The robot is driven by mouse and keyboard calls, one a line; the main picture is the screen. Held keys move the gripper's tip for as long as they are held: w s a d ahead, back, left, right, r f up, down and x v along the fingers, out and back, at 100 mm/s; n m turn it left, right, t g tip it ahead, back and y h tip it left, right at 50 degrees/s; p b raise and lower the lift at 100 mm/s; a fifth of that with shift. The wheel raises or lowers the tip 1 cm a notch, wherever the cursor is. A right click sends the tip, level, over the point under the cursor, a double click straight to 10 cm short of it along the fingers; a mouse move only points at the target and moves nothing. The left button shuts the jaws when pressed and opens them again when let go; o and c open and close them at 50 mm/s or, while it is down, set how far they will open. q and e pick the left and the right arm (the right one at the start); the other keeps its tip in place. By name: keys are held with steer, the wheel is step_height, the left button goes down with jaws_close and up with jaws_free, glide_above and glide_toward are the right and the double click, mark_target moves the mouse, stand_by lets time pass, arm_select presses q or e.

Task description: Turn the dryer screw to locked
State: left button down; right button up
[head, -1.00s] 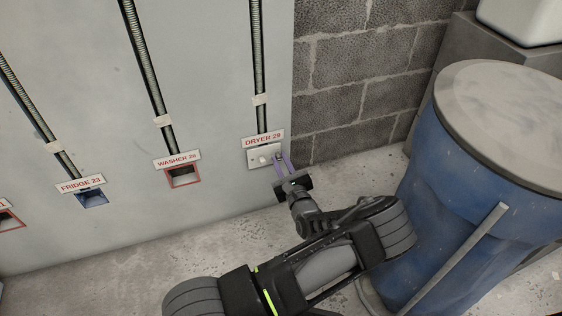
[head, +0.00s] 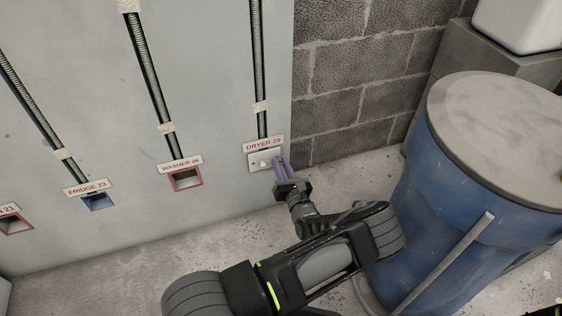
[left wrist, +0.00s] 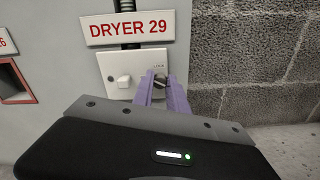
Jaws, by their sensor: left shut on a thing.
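The dryer plate (head: 256,162) is a pale plate on the grey wall panel, below the DRYER 29 sign (head: 263,143). My left gripper (head: 280,160) has purple fingers, which also show in the left wrist view (left wrist: 160,88). They are shut on the screw and partly hide it. The screw's exact angle is hard to tell. My right gripper is not in view.
Red-framed WASHER 26 (head: 185,180) and blue FRIDGE 23 (head: 97,202) openings lie left along the panel, under conduits. A block wall (head: 345,100) meets the panel at right. A large blue barrel (head: 450,200) with a grey lid stands close to the right of my left arm.

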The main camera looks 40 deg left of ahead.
arm_select(q)
steer(key=m+p, duration=0.1)
steer(key=m, duration=0.1)
steer(key=shift+r+m, duration=0.1)
steer(key=shift+m, duration=0.3)
steer(key=m+p, duration=0.1)
steer(key=m, duration=0.8)
steer(key=shift+m, duration=0.3)
steer(key=c, duration=1.3)
jaws_free()
